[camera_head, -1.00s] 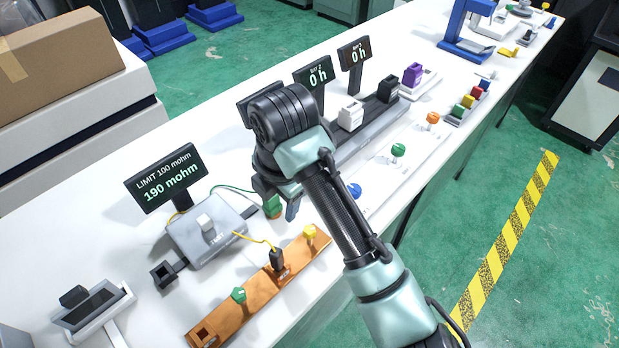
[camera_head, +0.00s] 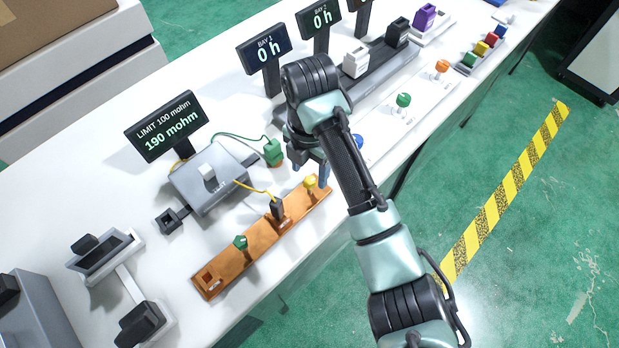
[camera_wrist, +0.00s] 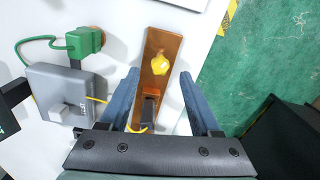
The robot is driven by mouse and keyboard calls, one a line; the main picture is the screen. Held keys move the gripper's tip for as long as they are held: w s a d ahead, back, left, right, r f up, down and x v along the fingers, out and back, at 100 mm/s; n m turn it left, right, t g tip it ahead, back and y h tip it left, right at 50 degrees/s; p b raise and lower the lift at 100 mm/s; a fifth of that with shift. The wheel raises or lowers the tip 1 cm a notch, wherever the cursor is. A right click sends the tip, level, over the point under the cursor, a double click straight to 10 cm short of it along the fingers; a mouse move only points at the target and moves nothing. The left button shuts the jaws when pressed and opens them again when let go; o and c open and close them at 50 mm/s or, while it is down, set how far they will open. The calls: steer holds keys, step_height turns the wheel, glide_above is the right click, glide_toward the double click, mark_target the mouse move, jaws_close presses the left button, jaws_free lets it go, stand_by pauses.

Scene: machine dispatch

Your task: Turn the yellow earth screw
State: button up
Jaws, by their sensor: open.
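The yellow earth screw (camera_head: 310,182) stands at the far right end of the copper-coloured bar (camera_head: 222,281). In the wrist view the yellow screw (camera_wrist: 158,63) shows ahead of my open fingers, roughly midway between them. My gripper (camera_wrist: 163,85) is open and empty, its two blue fingers spread on either side of the bar. In the head view my gripper (camera_head: 322,172) is beside the yellow screw, its fingers partly hidden by my arm. A black plug (camera_head: 277,208) with a yellow wire sits mid-bar. A green screw (camera_head: 240,242) stands towards the bar's left end.
The grey meter box (camera_head: 207,180) has a display (camera_head: 168,127) reading 190 mohm, limit 100 mohm. A green clamp (camera_head: 273,152) on a green wire is close to my gripper. Blue, green (camera_head: 403,100) and orange knobs stand further right.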

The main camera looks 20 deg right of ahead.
mark_target(310, 181)
steer(key=shift+f, duration=1.65)
jaws_close()
